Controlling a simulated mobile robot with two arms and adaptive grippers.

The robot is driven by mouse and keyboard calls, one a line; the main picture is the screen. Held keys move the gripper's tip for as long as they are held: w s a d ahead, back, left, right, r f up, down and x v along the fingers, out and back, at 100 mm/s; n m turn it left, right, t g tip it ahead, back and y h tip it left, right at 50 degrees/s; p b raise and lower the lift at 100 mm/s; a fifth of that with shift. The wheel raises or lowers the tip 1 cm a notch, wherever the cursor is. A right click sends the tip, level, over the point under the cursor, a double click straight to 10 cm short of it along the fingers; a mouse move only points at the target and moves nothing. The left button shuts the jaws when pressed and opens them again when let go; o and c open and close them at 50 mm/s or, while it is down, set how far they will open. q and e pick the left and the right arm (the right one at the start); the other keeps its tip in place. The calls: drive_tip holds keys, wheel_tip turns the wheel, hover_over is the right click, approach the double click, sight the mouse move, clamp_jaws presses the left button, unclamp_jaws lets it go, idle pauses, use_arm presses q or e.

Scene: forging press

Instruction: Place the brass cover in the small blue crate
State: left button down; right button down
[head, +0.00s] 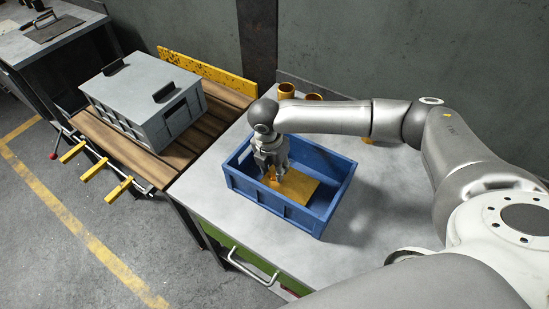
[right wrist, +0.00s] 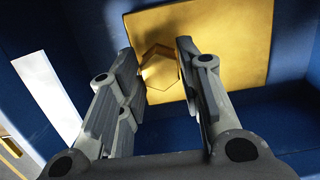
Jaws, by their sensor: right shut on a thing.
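The small blue crate (head: 272,208) stands on the grey workbench. The brass cover (head: 301,187) is a flat yellow plate with a hexagonal knob, inside the crate's walls; it also shows in the right wrist view (right wrist: 228,40). My right gripper (head: 271,176) reaches down into the crate. In the right wrist view its fingers (right wrist: 158,68) are on both sides of the knob and shut on it. I cannot tell whether the plate touches the crate floor. My left gripper is not in view.
Brass cups (head: 287,89) stand at the bench's back edge behind my right arm. A grey lidded box (head: 146,98) sits on a slatted wooden surface (head: 178,153) to the left. The bench (head: 222,208) is clear in front of the crate.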

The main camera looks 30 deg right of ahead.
drive_tip(key=shift+w+f, duration=0.15)
drive_tip(key=c, duration=1)
unclamp_jaws()
wheel_tip(320, 180, up, 12)
drive_tip(key=s+a+b, duration=0.1)
drive_tip(key=shift+a, duration=0.3)
drive_tip(key=shift+s+a+f, duration=0.1)
drive_tip(key=shift+f, duration=0.05)
